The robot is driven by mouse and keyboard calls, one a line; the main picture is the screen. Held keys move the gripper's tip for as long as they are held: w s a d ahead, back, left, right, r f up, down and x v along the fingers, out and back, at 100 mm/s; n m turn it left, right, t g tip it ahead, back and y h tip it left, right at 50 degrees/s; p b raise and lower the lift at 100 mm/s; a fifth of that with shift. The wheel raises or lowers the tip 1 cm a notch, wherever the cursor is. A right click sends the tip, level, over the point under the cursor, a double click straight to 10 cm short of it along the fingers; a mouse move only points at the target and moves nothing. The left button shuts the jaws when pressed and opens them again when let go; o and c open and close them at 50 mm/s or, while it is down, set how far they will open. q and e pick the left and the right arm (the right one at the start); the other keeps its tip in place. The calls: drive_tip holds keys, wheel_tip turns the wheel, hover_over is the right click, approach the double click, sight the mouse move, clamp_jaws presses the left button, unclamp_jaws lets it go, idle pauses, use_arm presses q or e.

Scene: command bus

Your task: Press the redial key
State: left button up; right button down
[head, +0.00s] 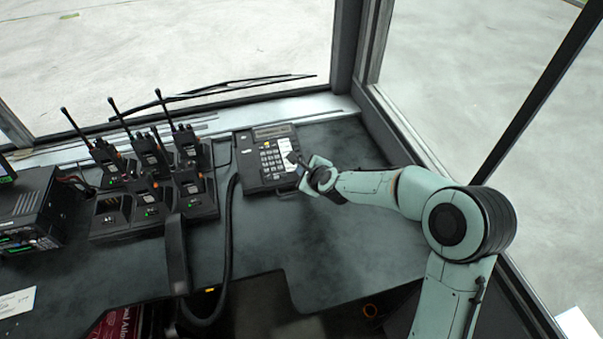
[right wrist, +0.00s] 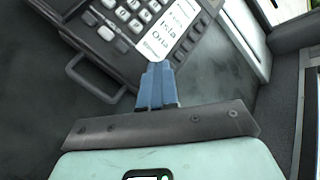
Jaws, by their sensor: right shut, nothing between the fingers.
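A dark desk phone (head: 265,160) with a keypad, a column of white labels and a small display lies on the desk near the window. It also shows in the right wrist view (right wrist: 92,55), where I cannot read which key is redial. My right gripper (head: 293,160) is shut and empty, its tips over the right side of the phone. In the right wrist view its blue fingers (right wrist: 157,70) are together at the label strip and lower keys. I cannot tell whether they touch the phone. The left gripper is not in view.
A charger rack (head: 130,225) with several handheld radios stands left of the phone. A radio unit (head: 30,215) is at the far left. A thick black cable (head: 229,235) runs beside the phone. The desk (head: 320,240) in front of the phone is clear.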

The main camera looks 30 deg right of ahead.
drive_tip(key=shift+s+r+p, duration=0.1)
drive_tip(key=shift+r+p, duration=0.35)
drive_tip(key=shift+r, duration=0.3)
drive_tip(key=r+p, duration=0.2)
drive_tip(key=r, duration=0.1)
drive_tip(key=r+p, duration=0.1)
drive_tip(key=r, duration=0.1)
drive_tip(key=shift+s+a+p, duration=0.1)
drive_tip(key=shift+s+p, duration=0.2)
idle(0.7)
